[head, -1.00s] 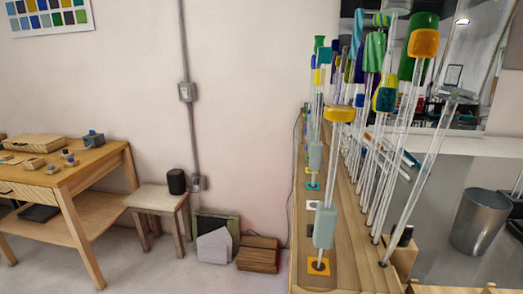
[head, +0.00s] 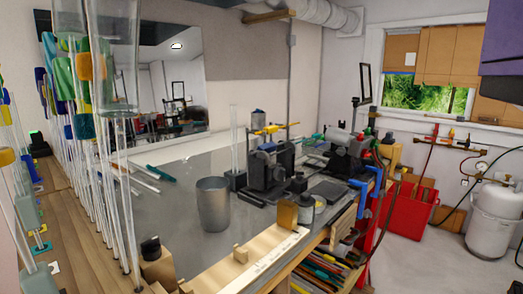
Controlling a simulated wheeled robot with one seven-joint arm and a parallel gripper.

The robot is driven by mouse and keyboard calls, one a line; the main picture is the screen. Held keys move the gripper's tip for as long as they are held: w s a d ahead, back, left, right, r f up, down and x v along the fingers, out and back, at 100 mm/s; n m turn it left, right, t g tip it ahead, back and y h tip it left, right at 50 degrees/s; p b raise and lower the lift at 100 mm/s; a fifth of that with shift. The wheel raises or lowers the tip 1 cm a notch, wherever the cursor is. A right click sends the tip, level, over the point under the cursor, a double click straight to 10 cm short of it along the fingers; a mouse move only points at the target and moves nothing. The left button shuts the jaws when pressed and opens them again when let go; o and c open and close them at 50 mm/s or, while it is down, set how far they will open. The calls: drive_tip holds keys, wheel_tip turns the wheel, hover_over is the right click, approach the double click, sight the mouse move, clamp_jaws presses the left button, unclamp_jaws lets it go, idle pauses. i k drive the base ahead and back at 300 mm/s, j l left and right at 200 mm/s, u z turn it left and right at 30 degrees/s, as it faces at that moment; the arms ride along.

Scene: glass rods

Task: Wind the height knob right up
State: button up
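I cannot pick out a height knob for certain. On the grey bench (head: 180,225) stands a black device (head: 268,168) with a yellow bar across its top. To its right a second dark device (head: 350,155) has a pale cylinder, and small red and green knobs beside it. Both are too small here to tell which part is a height knob. My gripper is not in view.
Tall glass rods with coloured ends (head: 105,160) crowd the left on a wooden shelf. A metal cup (head: 213,203) stands on the bench. A red case (head: 405,207) and a white tank (head: 497,218) stand at right. Floor (head: 430,265) shows clear at lower right.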

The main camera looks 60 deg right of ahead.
sight(300, 175)
drive_tip(key=z, duration=1.45)
